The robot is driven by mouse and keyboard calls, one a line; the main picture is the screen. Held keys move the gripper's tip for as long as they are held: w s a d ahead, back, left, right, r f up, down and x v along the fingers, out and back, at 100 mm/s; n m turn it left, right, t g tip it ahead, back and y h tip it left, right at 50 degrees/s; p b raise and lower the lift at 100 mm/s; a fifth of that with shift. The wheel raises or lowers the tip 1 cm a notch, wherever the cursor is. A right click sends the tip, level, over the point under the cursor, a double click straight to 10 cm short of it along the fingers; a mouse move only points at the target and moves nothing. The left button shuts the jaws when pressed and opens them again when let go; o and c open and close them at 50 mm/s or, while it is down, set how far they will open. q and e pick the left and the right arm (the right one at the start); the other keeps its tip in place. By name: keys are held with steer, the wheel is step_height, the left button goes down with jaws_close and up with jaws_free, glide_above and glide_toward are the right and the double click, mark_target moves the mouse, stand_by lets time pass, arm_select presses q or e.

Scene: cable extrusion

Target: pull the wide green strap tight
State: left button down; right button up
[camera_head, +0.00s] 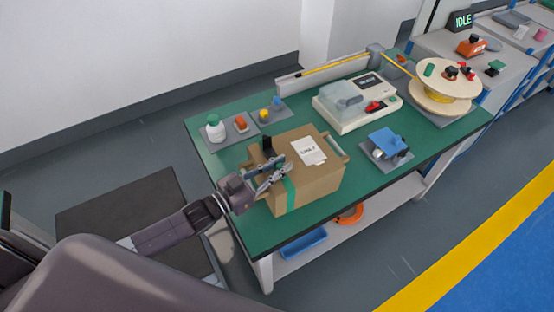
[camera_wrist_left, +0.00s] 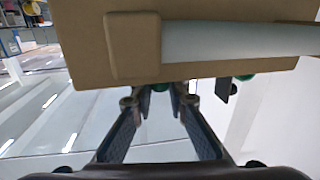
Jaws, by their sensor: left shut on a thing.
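The wide green strap (camera_head: 290,193) runs down the near side of a brown cardboard box (camera_head: 318,187) on the green table. My left gripper (camera_head: 272,176) is at the box's left end, its fingers at the top of the strap. It is shut on the strap, though the grip itself is small and partly hidden. In the left wrist view the box (camera_wrist_left: 90,45) fills the top, and a bit of green (camera_wrist_left: 160,87) shows between the fingers (camera_wrist_left: 160,98). A black upright piece (camera_head: 267,146) stands just behind the gripper. My right gripper is out of view.
A white machine with a clear cover (camera_head: 345,97) stands behind the box. A blue-topped fixture (camera_head: 384,141) is to its right. A white bottle (camera_head: 215,128) is at the back left. A cable spool (camera_head: 447,86) stands at the right end.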

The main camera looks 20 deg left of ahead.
mark_target(285, 180)
arm_select(q)
steer(key=s+d, duration=0.2)
steer(key=shift+s+d+p, duration=0.2)
steer(key=shift+s+p, duration=0.1)
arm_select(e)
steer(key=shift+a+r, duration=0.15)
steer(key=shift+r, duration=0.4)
arm_select(q)
steer(key=c, duration=1.9)
jaws_free()
steer(key=v, duration=1.2)
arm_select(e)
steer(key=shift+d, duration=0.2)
arm_select(q)
steer(key=shift+f, duration=0.15)
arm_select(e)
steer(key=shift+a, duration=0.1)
